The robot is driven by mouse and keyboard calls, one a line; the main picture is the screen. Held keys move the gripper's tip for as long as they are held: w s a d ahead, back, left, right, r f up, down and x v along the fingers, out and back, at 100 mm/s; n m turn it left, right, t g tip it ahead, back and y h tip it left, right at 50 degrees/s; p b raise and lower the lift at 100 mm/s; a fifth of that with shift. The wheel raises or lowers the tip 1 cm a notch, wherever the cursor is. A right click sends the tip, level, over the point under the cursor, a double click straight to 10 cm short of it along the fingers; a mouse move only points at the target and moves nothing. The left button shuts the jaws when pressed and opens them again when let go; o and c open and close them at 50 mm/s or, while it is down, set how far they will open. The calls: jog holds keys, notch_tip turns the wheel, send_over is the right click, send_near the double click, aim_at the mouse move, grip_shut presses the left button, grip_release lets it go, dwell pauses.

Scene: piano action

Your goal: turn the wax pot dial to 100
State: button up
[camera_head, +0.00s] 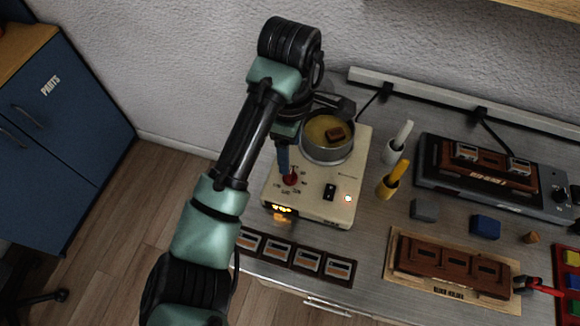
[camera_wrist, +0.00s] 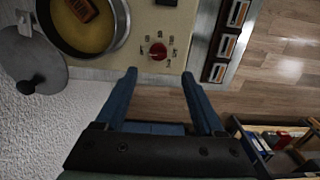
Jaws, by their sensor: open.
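The wax pot (camera_head: 327,150) is a metal pot of yellow wax with a brown block in it, set on a cream base (camera_head: 313,204). Its red dial (camera_head: 291,180) is on the base, ringed by small marks too small to read; it also shows in the wrist view (camera_wrist: 158,51). An orange display (camera_head: 283,211) glows on the front, its digits unreadable. My gripper (camera_wrist: 159,74) is open and empty. In the wrist view the dial lies just past the fingertips, roughly centred between them. In the head view a blue finger (camera_head: 283,160) hangs close to the dial.
A black switch (camera_head: 329,191) and a lit lamp (camera_head: 347,198) are right of the dial. A row of dark framed pieces (camera_head: 293,256) lies along the front edge. A grey lid (camera_wrist: 30,65) is beside the pot.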

aim_at(290, 175)
notch_tip(290, 175, down, 7)
jog(key=b, duration=0.4)
jog(key=shift+f, duration=0.1)
jog(key=shift+w+f, duration=0.1)
jog(key=shift+f, duration=1.05)
grip_shut()
